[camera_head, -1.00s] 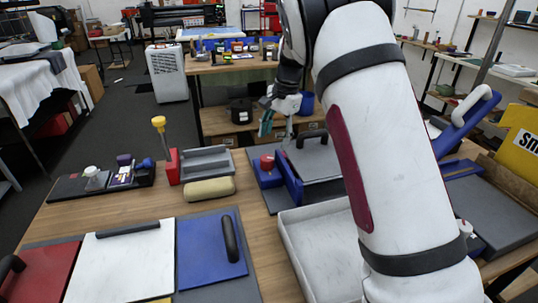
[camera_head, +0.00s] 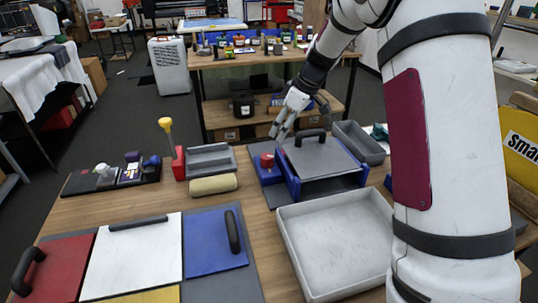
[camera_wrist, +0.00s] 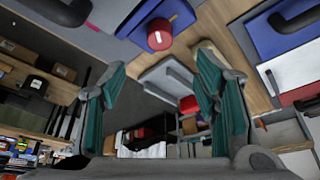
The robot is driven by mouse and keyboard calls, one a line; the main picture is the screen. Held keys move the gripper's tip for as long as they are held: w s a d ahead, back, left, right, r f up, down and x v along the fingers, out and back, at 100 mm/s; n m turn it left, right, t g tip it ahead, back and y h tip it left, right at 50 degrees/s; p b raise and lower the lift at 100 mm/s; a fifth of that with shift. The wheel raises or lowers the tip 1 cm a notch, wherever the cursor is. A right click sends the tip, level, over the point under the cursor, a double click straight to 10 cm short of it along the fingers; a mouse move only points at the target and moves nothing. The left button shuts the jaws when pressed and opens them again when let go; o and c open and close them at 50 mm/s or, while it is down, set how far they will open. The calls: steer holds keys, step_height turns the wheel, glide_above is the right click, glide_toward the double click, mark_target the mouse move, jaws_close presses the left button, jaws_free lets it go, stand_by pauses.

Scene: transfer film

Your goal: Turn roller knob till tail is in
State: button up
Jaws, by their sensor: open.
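A red roller knob (camera_head: 267,161) with a pale mark on its face sits on the left side of a blue machine (camera_head: 293,187) with a grey top plate. In the wrist view the red knob (camera_wrist: 159,35) shows at upper middle, beyond the fingertips. My gripper (camera_head: 282,130) is above and behind the machine's left side, close to the knob but apart from it. In the wrist view my gripper (camera_wrist: 160,68) is open, its teal-padded fingers spread with nothing between them. I cannot make out the film tail.
A black handle (camera_head: 310,136) stands on the machine's top plate near my gripper. A grey bin (camera_head: 359,146) is right of it, and an empty white tray (camera_head: 335,246) is in front.

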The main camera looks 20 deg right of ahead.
mark_target(268, 156)
steer(key=b+x, duration=0.4)
steer(key=x, duration=1)
steer(key=shift+r, duration=0.1)
steer(key=shift+c, duration=0.6)
steer(key=c, duration=1)
